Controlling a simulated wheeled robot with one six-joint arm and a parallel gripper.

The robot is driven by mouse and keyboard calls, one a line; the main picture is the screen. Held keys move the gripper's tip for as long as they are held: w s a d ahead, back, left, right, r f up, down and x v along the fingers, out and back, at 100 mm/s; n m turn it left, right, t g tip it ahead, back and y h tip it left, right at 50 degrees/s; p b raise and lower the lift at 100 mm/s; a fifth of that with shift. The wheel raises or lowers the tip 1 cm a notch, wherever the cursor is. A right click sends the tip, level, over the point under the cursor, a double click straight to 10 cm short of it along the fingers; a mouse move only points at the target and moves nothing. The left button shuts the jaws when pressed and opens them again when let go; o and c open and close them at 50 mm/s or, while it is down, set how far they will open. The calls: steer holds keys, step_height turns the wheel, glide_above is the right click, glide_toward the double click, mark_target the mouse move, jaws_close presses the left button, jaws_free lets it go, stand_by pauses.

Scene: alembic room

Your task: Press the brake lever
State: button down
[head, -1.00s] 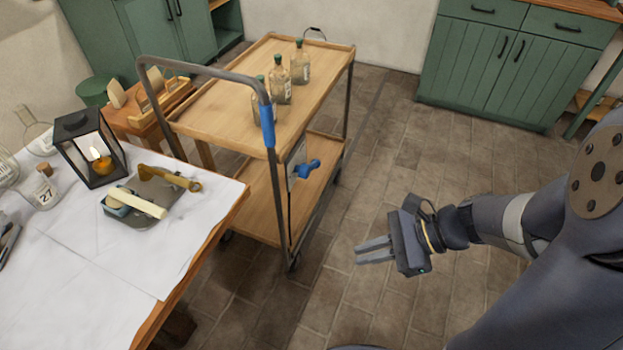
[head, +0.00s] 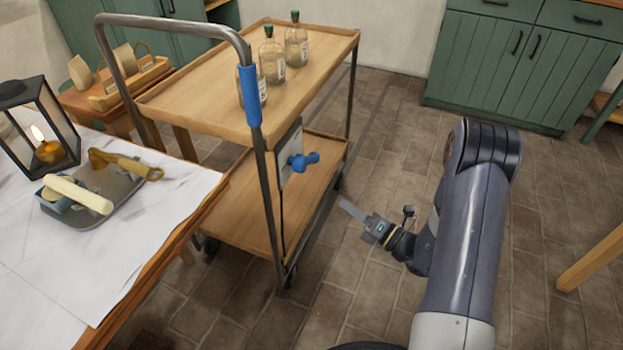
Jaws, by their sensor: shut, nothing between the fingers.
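The brake lever (head: 304,161) is a short blue handle on a grey plate (head: 288,150) fixed to the near upright of the wooden trolley (head: 200,110). It sticks out to the right, below the top shelf. My gripper (head: 345,208) is shut and empty. In the picture it is below and to the right of the lever, apart from it, with its fingers pointing left and up toward the trolley. Nothing hides the lever.
Bottles (head: 272,60) stand on the trolley's top shelf. A blue grip (head: 250,95) is on the trolley's handle rail. A white-covered table (head: 60,250) with a lantern (head: 38,125) is at left. Green cabinets (head: 510,65) stand behind.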

steer(key=shift+w+d+f+m+t+h, duration=0.15)
steer(key=shift+w+f+m+t, duration=0.25)
steer(key=shift+f, duration=0.25)
steer(key=shift+w+d+f+m+t+h, duration=0.15)
steer(key=shift+w+f+m+t, duration=0.2)
steer(key=shift+f+m, duration=0.2)
steer(key=w+d+r+b+x, duration=0.1)
steer(key=b+x, duration=0.2)
steer(key=x, duration=1)
steer(key=shift+w+d, duration=0.35)
steer(key=shift+w, duration=0.05)
